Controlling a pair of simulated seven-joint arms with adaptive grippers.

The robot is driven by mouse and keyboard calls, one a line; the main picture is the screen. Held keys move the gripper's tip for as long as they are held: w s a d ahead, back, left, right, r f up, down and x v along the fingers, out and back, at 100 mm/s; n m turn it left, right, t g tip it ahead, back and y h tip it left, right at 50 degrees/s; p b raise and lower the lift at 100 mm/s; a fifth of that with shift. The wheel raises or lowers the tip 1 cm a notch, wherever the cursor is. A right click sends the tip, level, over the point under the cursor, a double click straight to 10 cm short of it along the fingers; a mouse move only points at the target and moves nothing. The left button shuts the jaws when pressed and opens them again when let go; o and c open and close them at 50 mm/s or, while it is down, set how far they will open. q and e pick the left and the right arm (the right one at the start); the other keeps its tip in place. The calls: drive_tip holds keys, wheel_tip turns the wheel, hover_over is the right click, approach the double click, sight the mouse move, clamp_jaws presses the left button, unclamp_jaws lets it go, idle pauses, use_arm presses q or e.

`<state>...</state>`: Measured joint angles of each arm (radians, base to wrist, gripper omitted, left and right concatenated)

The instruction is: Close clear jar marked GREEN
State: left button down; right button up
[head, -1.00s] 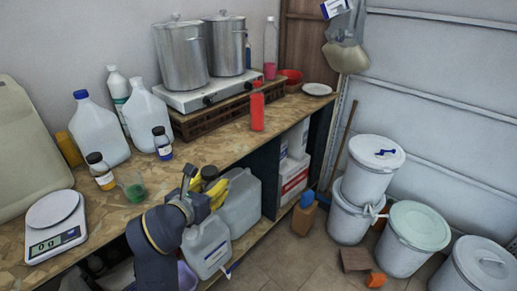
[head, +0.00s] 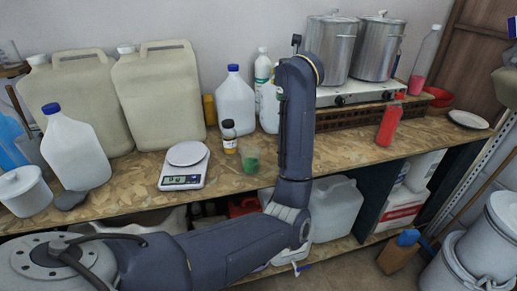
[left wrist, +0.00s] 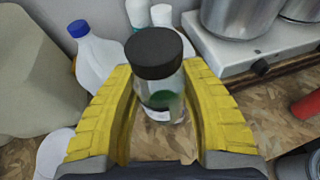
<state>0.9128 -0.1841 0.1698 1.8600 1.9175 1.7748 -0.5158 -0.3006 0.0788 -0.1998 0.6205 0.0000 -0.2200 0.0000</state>
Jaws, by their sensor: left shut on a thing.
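In the left wrist view my left gripper (left wrist: 158,125) has its yellow fingers on either side of a clear jar with a black lid (left wrist: 156,56) and is shut on it. Green and a bit of white label show low in the jar; I cannot tell whether the green is on it, in it or behind it. In the head view my arm hides the gripper and this jar. A clear cup-like jar with green (head: 250,160) stands on the worktop, left of my arm. A dark-capped small bottle with an orange label (head: 230,138) stands behind it. My right gripper is not in view.
A digital scale (head: 185,165) stands left of the small bottle. White jugs and large beige canisters (head: 160,95) line the wall. Steel pots (head: 330,45) stand on a stove at the back right. A red bottle (head: 389,124) stands right of my arm.

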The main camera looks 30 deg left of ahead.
use_arm(q)
drive_tip(key=s+a+f+n+g+y, duration=0.2)
drive_tip(key=a+n+g+y, duration=0.3)
drive_tip(key=a+n+g, duration=0.1)
drive_tip(key=shift+s+a+n+g, duration=0.35)
drive_tip(key=shift+a+n, duration=0.25)
drive_tip(key=shift+a, duration=0.8)
drive_tip(key=shift+f, duration=0.15)
wheel_tip(320, 180, down, 15)
drive_tip(key=shift+f, duration=0.2)
drive_tip(key=shift+w+f, duration=0.1)
drive_tip(key=shift+f, duration=2.05)
drive_tip(key=shift+f, duration=0.1)
